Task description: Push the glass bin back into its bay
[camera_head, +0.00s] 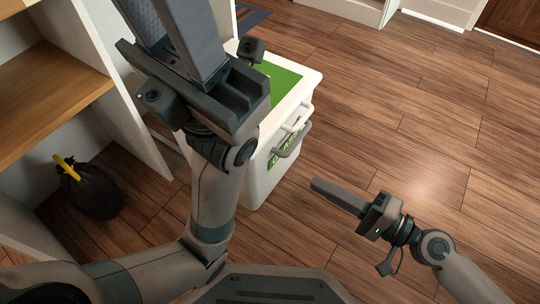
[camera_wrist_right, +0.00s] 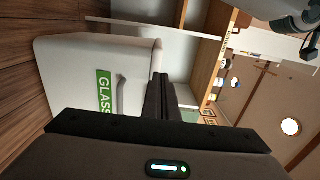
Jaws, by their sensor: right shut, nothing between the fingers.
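The glass bin (camera_head: 258,190) is a white box with a green top panel, a green label and a grey handle (camera_head: 291,143) on its front. It stands on the floor beside a white upright panel (camera_head: 130,110), partly hidden by my left arm. Its GLASS label (camera_wrist_right: 104,92) shows sideways in the right wrist view. My right gripper (camera_head: 318,186) is shut and empty, its fingertips to the right of the bin and apart from it in the head view. My left gripper (camera_head: 165,20) is raised close to the head camera; I cannot tell its jaw state.
A white cabinet with a wooden shelf (camera_head: 40,95) stands at the left. A black bag with a yellow tie (camera_head: 92,192) sits on the floor under that shelf. The wooden floor (camera_head: 420,110) right of the bin is clear.

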